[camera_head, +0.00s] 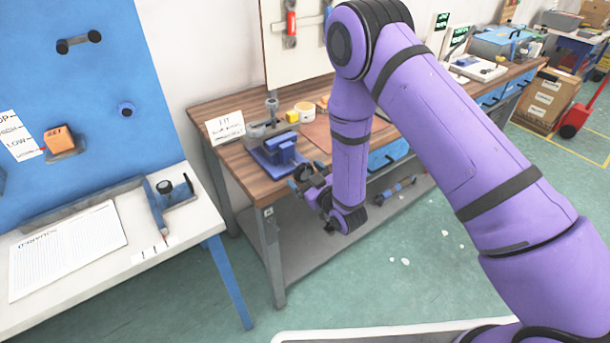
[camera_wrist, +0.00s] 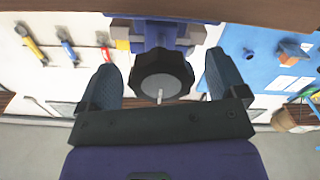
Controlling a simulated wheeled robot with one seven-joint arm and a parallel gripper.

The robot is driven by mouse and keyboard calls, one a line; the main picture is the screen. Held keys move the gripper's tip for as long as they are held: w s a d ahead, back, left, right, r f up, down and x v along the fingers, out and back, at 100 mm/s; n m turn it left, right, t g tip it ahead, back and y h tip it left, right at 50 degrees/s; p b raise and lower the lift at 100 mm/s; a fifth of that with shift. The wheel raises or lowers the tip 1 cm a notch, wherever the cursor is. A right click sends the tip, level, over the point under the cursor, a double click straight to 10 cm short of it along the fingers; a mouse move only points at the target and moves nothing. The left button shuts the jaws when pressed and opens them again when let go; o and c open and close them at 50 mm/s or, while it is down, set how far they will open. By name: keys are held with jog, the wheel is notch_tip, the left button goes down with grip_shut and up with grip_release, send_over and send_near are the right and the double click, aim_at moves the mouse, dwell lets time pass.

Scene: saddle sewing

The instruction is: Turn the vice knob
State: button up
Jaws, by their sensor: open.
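The blue and grey vice (camera_head: 275,148) is mounted at the near left corner of the wooden workbench. Its dark knob (camera_wrist: 161,75) faces my gripper in the wrist view, with a thin light pin at its centre. My gripper (camera_wrist: 163,80) is open, with one finger on each side of the knob and a visible gap on both sides. I cannot tell how deep the knob sits between the fingers. In the head view my gripper (camera_head: 310,185) is at the bench's front edge by the vice, and the arm's wrist partly hides the knob.
A white sign card (camera_head: 225,127) stands left of the vice. A yellow block (camera_head: 292,117) and a cream roll (camera_head: 305,111) lie behind it. A white table (camera_head: 110,247) with a blue panel (camera_head: 85,90) stands at the left. The floor in front is mostly clear.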

jog(key=shift+w+a, duration=0.15)
jog(key=shift+w, duration=0.05)
jog(key=c, duration=0.9)
jog(key=shift+c, duration=0.2)
